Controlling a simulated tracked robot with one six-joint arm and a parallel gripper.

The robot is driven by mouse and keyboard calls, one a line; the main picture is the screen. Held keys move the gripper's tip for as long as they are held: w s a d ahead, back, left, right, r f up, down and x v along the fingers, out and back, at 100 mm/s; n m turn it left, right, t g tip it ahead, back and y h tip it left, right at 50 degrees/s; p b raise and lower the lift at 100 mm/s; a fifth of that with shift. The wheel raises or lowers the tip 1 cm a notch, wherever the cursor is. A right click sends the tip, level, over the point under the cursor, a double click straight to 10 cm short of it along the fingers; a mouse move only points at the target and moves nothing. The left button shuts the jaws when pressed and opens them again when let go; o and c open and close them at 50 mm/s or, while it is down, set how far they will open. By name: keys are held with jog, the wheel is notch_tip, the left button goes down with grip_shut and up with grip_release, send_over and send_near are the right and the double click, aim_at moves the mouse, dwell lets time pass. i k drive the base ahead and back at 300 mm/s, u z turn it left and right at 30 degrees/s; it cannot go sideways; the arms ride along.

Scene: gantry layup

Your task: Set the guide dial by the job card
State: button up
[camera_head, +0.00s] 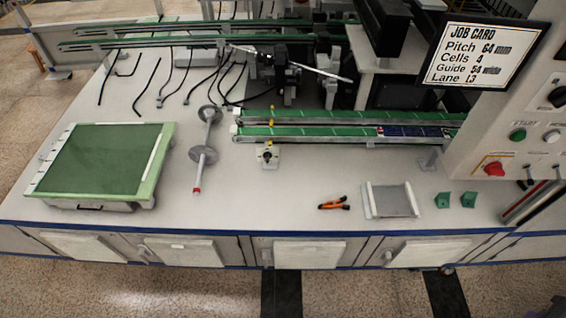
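The job card (490,52) is a white sign in a dark frame at the upper right. It reads Pitch 64 mm, Cells 4, Guide about 54 and a lane line that looks like L3; the small print is hard to read. A small pale plate with a dark round knob (267,156) stands at the front of the green conveyor, left of centre. It may be the guide dial; its marks and setting are too small to read. My gripper is not in view.
The green conveyor (330,133) runs along the table's middle. A control panel has a green START button (517,135) and a red knob (494,169). A green-topped tray (158,165), a reel stand (203,155), orange-handled pliers (333,203) and a grey tray (368,200) occupy the table.

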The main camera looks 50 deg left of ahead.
aim_at(268, 156)
jog(key=z, duration=0.1)
jog(key=k, duration=0.9)
jog(key=u, duration=1.7)
jog(key=i, duration=0.5)
jog(key=u, duration=0.1)
